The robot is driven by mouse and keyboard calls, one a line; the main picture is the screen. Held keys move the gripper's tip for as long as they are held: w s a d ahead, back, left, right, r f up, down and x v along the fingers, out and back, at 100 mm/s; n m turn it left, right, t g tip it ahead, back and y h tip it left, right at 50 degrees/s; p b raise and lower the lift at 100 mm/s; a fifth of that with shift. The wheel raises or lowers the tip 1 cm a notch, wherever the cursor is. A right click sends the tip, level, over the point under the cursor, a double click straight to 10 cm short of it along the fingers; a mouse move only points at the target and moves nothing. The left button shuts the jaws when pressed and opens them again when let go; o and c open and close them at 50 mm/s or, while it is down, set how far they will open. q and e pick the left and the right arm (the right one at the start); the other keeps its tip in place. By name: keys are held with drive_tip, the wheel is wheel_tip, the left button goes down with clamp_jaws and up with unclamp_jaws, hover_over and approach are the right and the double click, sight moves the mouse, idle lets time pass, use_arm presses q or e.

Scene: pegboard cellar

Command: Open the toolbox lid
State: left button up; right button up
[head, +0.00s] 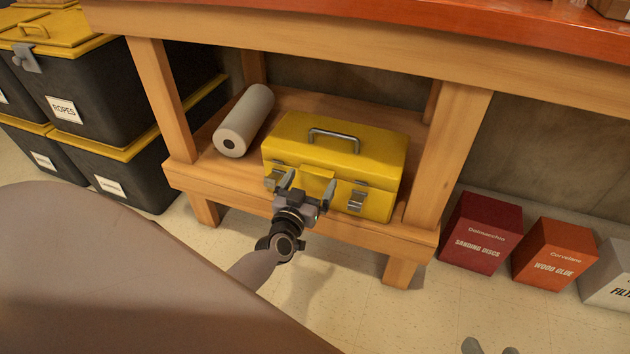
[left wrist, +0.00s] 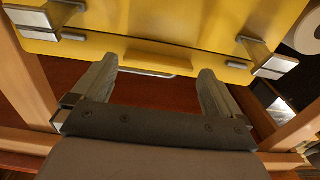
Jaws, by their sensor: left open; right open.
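The yellow toolbox (head: 385,160) stands on the wooden bench's lower shelf, its lid (head: 300,135) down. A grey handle (head: 333,138) sits on top. Two metal latches, the left latch (head: 274,178) and the right latch (head: 356,201), are on its front; I cannot tell whether they are fastened. My left gripper (head: 306,188) is open and empty in front of the toolbox, between the latches, near the lid's front lip. In the left wrist view, the toolbox front (left wrist: 170,18) lies beyond the open fingers (left wrist: 156,84); contact is unclear. My right gripper's fingertips (head: 490,348) show apart at the bottom edge.
A paper roll (head: 250,115) lies left of the toolbox. The bench top (head: 400,35) and its legs (head: 447,150) frame the shelf. Black bins with yellow lids (head: 90,90) stand at left. A dark red box (head: 482,232) and an orange box (head: 555,254) stand on the floor at right.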

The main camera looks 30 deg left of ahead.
use_arm(q)
drive_tip(key=shift+b+x, duration=0.3)
drive_tip(key=shift+x, duration=0.95)
use_arm(e)
drive_tip(key=shift+a+f+y, duration=0.1)
drive_tip(key=shift+a+y, duration=0.2)
drive_tip(key=shift+a, duration=0.1)
